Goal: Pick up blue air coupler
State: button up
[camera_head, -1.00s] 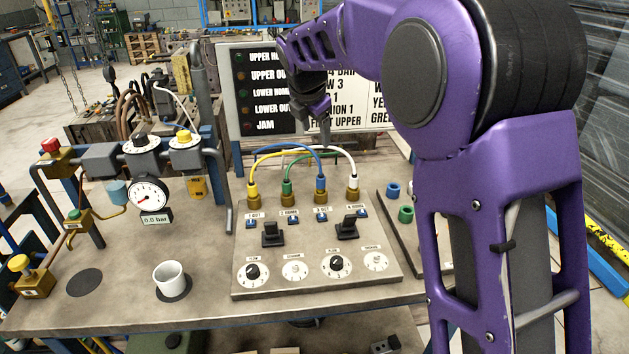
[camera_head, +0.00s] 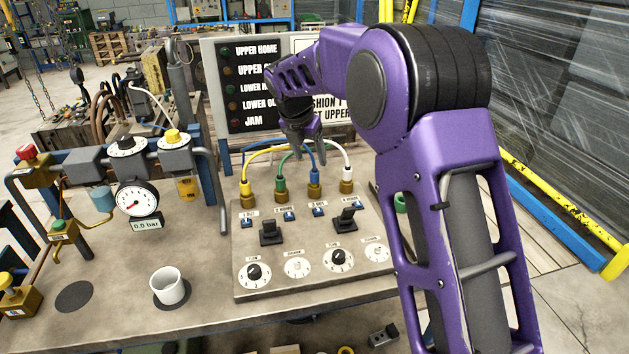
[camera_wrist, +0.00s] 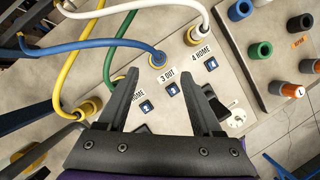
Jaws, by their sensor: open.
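The blue air coupler (camera_head: 314,181) stands upright in a brass socket on the grey panel, with a blue hose bending from its top. In the wrist view the blue coupler (camera_wrist: 158,59) is just ahead of the left fingertip, by the "3 OUT" label. My gripper (camera_head: 309,151) is above the row of couplers, close to the blue hose. In the wrist view my gripper (camera_wrist: 170,84) is open, with nothing held between the fingers. The fingers appear apart from the coupler, but their height above the panel is hard to judge.
Yellow (camera_head: 248,184), green (camera_head: 279,183) and white (camera_head: 346,177) hose couplers stand beside it. Their hoses arch close to my gripper. Black levers (camera_head: 271,232) rise in front. Loose coloured cylinders, including a blue one (camera_wrist: 240,9), stand on a board at right.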

aim_at(314, 170)
jog(key=x, duration=0.8)
jog(key=shift+w+f+b, duration=0.15)
jog(key=shift+w+b, duration=0.05)
jog(key=shift+b, duration=0.2)
grip_shut()
